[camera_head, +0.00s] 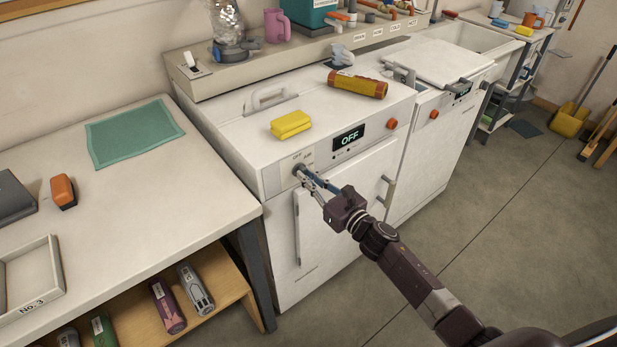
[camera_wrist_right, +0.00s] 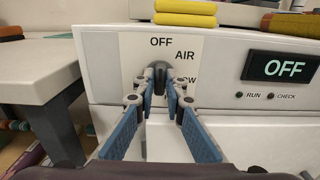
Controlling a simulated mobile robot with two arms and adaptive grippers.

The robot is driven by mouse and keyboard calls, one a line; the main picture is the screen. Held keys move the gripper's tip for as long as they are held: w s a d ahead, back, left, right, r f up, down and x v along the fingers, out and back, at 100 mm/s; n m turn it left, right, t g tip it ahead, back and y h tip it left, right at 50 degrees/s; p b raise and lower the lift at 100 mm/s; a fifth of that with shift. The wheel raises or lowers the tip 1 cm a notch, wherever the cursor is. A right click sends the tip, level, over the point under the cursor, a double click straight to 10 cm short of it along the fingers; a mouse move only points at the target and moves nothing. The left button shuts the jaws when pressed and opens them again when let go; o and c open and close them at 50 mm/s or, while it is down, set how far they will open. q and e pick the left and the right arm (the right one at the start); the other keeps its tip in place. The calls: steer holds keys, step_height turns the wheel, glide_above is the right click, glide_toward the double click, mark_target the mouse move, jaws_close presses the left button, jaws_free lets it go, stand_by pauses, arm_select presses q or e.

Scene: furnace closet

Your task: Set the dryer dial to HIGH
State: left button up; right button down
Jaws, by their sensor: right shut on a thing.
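The dryer (camera_head: 350,165) is a white front-loading machine whose display (camera_head: 348,138) reads OFF. Its dial (camera_head: 298,170) is a dark knob at the left end of the front panel. In the right wrist view the dial (camera_wrist_right: 158,78) sits on a pale label plate with OFF at the top, then AIR and a partly covered LOW to the right. The HIGH mark is hidden. My right gripper (camera_head: 305,175) is shut on the dial, a blue-padded finger on each side; it also shows in the right wrist view (camera_wrist_right: 159,88). My left gripper is not in view.
An orange button (camera_head: 391,124) is right of the display. A worktable (camera_head: 190,190) stands close to the dryer's left.

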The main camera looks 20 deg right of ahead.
steer(key=m, duration=0.7)
steer(key=shift+d+b, duration=0.1)
steer(key=shift+b, duration=0.3)
steer(key=m, duration=0.3)
steer(key=shift+w+m, duration=0.1)
steer(key=shift+m, duration=0.2)
steer(key=m, duration=0.3)
steer(key=shift+d+f+m, duration=0.1)
steer(key=shift+m, duration=0.2)
steer(key=shift+f+m+p, duration=0.2)
steer(key=shift+m+p, duration=0.45)
steer(key=shift+m, duration=3.2)
steer(key=shift+f+m+p, duration=0.15)
steer(key=shift+m+p, duration=0.45)
steer(key=shift+m, duration=3.25)
